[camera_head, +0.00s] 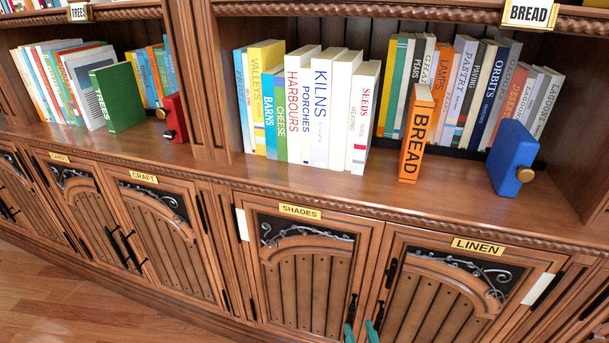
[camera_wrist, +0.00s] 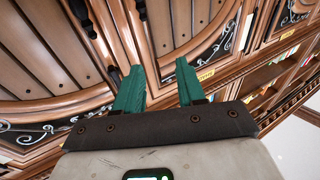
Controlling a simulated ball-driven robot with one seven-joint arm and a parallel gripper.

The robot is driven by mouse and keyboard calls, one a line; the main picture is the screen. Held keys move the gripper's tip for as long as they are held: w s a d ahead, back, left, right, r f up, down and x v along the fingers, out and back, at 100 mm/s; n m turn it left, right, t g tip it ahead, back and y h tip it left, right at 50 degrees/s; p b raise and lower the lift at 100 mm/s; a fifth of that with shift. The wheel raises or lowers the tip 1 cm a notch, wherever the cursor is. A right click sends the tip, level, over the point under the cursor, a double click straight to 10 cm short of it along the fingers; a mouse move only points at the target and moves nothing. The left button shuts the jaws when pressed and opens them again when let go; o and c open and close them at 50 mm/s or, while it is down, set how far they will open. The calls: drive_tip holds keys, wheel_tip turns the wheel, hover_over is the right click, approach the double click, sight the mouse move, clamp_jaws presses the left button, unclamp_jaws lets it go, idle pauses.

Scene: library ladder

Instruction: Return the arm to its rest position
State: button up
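My gripper (camera_head: 360,332) shows at the bottom edge of the head view, low in front of the cabinet doors. Only the tips of its two green fingers are in that view. In the wrist view my gripper (camera_wrist: 160,85) has its fingers apart, with nothing between them. The fingers point towards the wooden cabinet doors, near the dark handles. Whether a fingertip touches a door or handle I cannot tell. The rest of my arm is hidden from the head view.
The SHADES door (camera_head: 305,272) and LINEN door (camera_head: 440,290) look closed. Above, an orange BREAD book (camera_head: 416,135) stands forward on the shelf, left of a blue bookend (camera_head: 512,157). A green TREES book (camera_head: 118,98) and red bookend (camera_head: 175,118) stand left. Wooden floor (camera_head: 80,305) lies clear at lower left.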

drive_tip(key=s+d+f+m+g+h, duration=0.1)
drive_tip(key=s+d+g, duration=0.45)
drive_tip(key=s, duration=0.45)
drive_tip(key=s+d+f+g+h, duration=0.1)
drive_tip(key=s+d+g, duration=0.4)
drive_tip(key=s, duration=0.4)
drive_tip(key=s+d+f+m+g+h, duration=0.1)
drive_tip(key=s+d+g, duration=0.3)
drive_tip(key=s+g, duration=0.45)
wheel_tip(320, 180, up, 19)
drive_tip(key=s+t+p, duration=0.1)
drive_tip(key=s+p, duration=0.1)
drive_tip(key=p, duration=1.6)
drive_tip(key=shift+d, duration=0.25)
